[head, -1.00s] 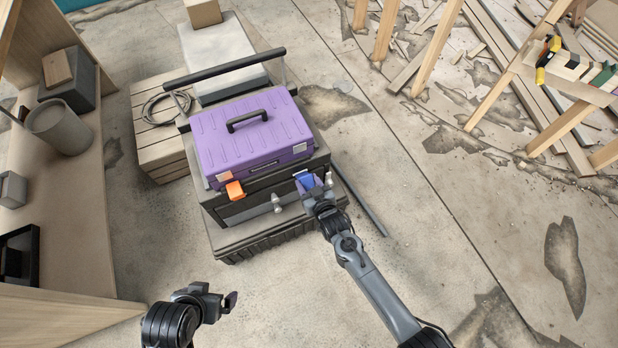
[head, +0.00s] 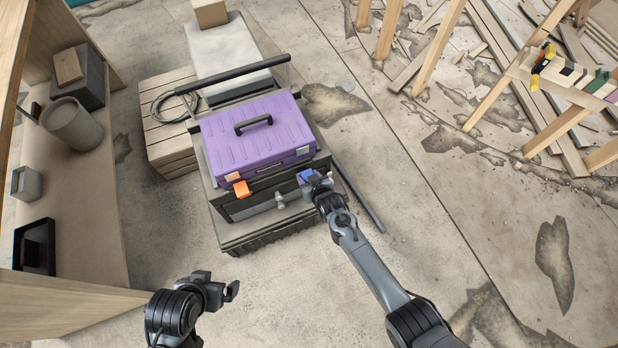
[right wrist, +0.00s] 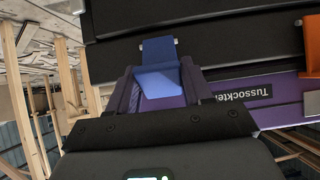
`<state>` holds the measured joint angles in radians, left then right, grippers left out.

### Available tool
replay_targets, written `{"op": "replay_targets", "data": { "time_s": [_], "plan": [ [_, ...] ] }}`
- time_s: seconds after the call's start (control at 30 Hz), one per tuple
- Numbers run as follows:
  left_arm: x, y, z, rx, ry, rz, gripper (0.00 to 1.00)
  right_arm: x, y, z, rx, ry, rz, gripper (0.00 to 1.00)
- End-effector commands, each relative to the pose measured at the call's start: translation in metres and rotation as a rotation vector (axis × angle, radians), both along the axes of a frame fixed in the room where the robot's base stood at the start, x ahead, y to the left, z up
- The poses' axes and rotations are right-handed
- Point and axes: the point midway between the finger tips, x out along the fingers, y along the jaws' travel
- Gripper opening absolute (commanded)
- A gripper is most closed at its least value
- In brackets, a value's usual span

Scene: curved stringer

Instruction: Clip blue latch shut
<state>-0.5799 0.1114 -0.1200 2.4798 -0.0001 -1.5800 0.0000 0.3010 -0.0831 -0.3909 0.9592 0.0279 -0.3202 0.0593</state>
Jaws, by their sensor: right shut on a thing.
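The blue latch (head: 305,174) is on the front right of the purple toolbox (head: 258,138) and the black box under it. In the right wrist view the blue latch (right wrist: 160,65) lies across the dark box, its lower end between my right gripper's purple fingers. My right gripper (head: 313,183) is shut on the blue latch and partly hides it in the head view. The orange latch (head: 241,188) is at the front left. Whether the blue latch lies fully flat is hard to tell. My left gripper (head: 233,290) is empty and away from the box, its fingers apart.
The toolbox stands on a dark wheeled cart (head: 235,239) with a black handle bar (head: 232,68). A wooden crate (head: 168,148) is behind left. A shelf with a grey bucket (head: 72,124) is at left. Floor to the right is mostly clear, with planks farther back.

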Motion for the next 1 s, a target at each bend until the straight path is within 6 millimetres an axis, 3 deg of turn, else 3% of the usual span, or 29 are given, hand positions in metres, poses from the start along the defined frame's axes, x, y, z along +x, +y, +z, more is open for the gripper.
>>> {"op": "replay_targets", "data": {
  "time_s": [0.07, 0.1, 0.2, 0.63, 1.0],
  "plan": [
    [0.000, 0.000, 0.000, 0.000, 0.000, 0.000, 1.00, 0.000, 0.000, 0.000, 0.000, 0.000, 0.000, 0.00],
    [0.000, 0.000, 0.000, 0.000, 0.000, 0.000, 1.00, 0.000, 0.000, 0.000, 0.000, 0.000, 0.000, 0.56],
    [0.000, 0.000, 0.000, 0.002, 0.001, -0.002, 1.00, 0.000, 0.000, 0.000, 0.000, 0.000, 0.000, 0.71],
    [0.000, 0.003, 0.006, 0.014, 0.001, -0.009, 1.00, -0.005, -0.002, 0.005, -0.001, 0.000, -0.001, 0.71],
    [0.000, 0.002, 0.041, 0.010, 0.001, -0.007, 1.00, -0.050, -0.018, 0.040, 0.000, 0.000, 0.000, 0.71]
  ]
}}
